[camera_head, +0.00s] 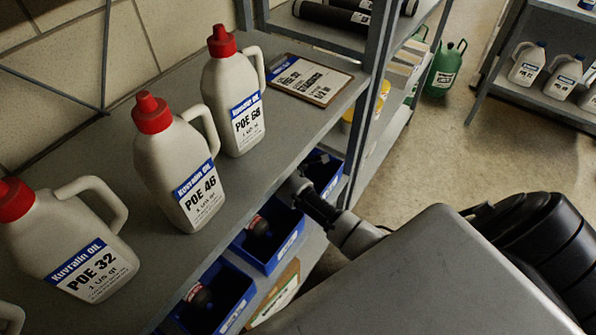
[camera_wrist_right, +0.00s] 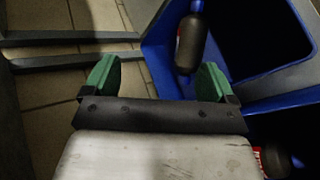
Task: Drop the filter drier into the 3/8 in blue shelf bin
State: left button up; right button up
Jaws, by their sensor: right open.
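In the right wrist view, my right gripper (camera_wrist_right: 156,80) is open, its two green fingertips apart with nothing between them. A dark cylinder with a blue end, which looks like a filter drier (camera_wrist_right: 188,45), is just beyond the fingertips, within the outline of a blue bin (camera_wrist_right: 155,62). I cannot tell whether it rests on the bin's floor. In the head view, several blue bins stand on the lower shelf, among them a middle one (camera_head: 288,247) and a nearer one (camera_head: 238,312). Their size labels are too small to read. My left gripper is not in view.
White oil jugs, POE 32 (camera_head: 78,240), POE 46 (camera_head: 175,165) and POE 68 (camera_head: 232,95), stand on the upper shelf beside a clipboard (camera_head: 312,78). Dark, red-marked items lie in the nearer bins. A rack post (camera_head: 365,100) rises nearby. Open floor (camera_head: 450,150) lies right.

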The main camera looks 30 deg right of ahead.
jog(key=v, duration=0.6)
jog(key=shift+p, duration=0.3)
jog(key=shift+s, duration=0.15)
jog(key=s+a+m+g+y, duration=0.1)
jog(key=s+a+m+y, duration=0.15)
jog(key=s, duration=0.65)
jog(key=s+a+m+g+y, duration=0.2)
jog(key=s+m+y, duration=0.15)
jog(key=s, duration=0.55)
jog(key=s+a+m+g+y, duration=0.1)
jog(key=s+a+m+y, duration=0.25)
jog(key=s, duration=0.65)
notch_tip(320, 180, down, 24)
jog(key=g+p, duration=0.2)
jog(key=s+d+f+p, duration=0.1)
jog(key=s+f, duration=0.5)
jog(key=s, duration=0.2)
jog(key=s+d+f+h+p, duration=0.1)
jog(key=s+d+f, duration=0.1)
jog(key=s+f, duration=0.5)
jog(key=shift+s+d+g, duration=0.25)
jog(key=shift+s+g, duration=0.15)
jog(key=shift+s, duration=0.4)
